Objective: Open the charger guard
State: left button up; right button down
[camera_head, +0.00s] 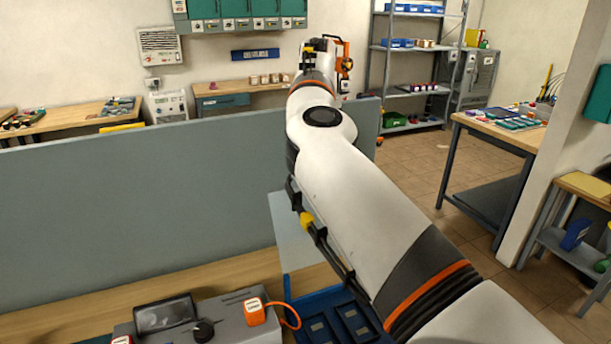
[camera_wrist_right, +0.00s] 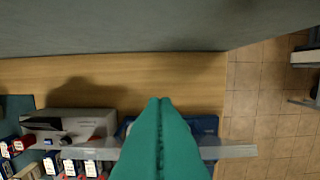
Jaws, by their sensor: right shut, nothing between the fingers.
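The charger guard appears to be a pale see-through panel (camera_head: 290,240), standing up above a blue charger tray (camera_head: 300,336) and partly hidden by my right arm. In the right wrist view it seems to show as a narrow grey strip (camera_wrist_right: 228,152) across the blue tray (camera_wrist_right: 207,125). My right gripper (camera_wrist_right: 160,102) has its teal fingers shut and empty, pointing down above the tray and strip; I cannot tell whether they touch the strip. In the head view the fingers are hidden beyond my outstretched arm. My left gripper is not in view.
A grey device (camera_head: 190,322) with a screen, knob and orange plug (camera_head: 255,311) stands left of the tray. A tall grey partition (camera_head: 130,205) runs behind the wooden table. Several small labelled blocks (camera_wrist_right: 73,168) lie at lower left. Floor (camera_wrist_right: 275,110) is open to the right.

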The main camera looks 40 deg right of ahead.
jog(key=s+f+p, duration=0.3)
jog(key=f+p, duration=0.1)
jog(key=f, duration=0.4)
jog(key=shift+a+f, duration=0.35)
